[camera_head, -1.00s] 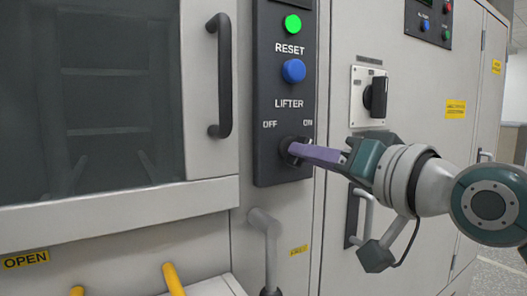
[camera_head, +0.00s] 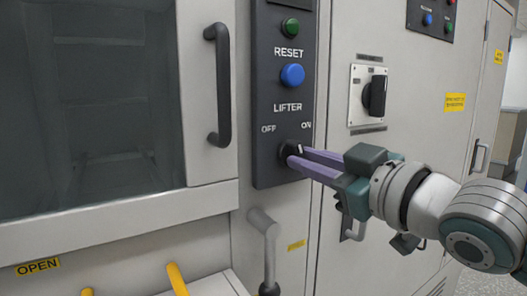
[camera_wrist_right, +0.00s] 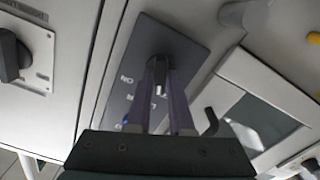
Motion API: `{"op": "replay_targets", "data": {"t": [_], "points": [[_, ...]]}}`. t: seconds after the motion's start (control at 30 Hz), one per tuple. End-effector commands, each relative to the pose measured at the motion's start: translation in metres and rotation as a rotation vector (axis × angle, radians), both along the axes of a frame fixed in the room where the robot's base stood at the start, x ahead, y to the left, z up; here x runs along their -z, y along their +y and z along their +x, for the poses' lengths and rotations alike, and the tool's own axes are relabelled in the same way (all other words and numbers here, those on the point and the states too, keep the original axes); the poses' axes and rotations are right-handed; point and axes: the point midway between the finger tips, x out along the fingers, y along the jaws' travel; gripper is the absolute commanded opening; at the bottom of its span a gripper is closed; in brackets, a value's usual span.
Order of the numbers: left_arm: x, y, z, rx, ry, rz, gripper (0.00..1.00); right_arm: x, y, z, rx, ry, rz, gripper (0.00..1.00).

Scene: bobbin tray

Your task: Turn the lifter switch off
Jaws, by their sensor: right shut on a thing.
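The lifter switch (camera_head: 289,148) is a black rotary knob low on the dark control panel (camera_head: 265,172), below the words LIFTER, OFF and ON. A small white mark shows at its right side; its exact setting is hard to tell. My right gripper (camera_head: 298,157) reaches in from the right, its purple fingers shut on the knob. In the right wrist view the black knob (camera_wrist_right: 158,62) sits between the two finger tips, which hide part of it. The round lamp (camera_head: 290,28) above RESET is dark green, unlit. My left gripper is not in view.
A blue reset button (camera_head: 292,75) sits above the switch. A door handle (camera_head: 220,85) is to the left, a grey lever (camera_head: 267,245) below, and a black rotary switch (camera_head: 375,97) on the cabinet to the right. Yellow bars (camera_head: 176,280) stand at bottom left.

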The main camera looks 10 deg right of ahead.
Motion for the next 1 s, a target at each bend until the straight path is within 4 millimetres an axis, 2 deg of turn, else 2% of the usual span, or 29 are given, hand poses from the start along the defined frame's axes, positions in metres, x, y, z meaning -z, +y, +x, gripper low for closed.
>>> {"op": "replay_targets", "data": {"t": [0.2, 0.5, 1.0], "points": [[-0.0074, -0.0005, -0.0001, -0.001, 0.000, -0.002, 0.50, -0.0013, -0.0001, 0.0000, -0.001, -0.055, -0.153, 0.00], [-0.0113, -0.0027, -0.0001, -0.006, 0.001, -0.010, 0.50, -0.0009, -0.0005, 0.0003, 0.000, -0.102, -0.282, 0.00], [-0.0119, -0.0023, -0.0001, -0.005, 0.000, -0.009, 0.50, -0.0003, -0.0004, 0.0001, 0.000, -0.117, -0.321, 0.00]]}}
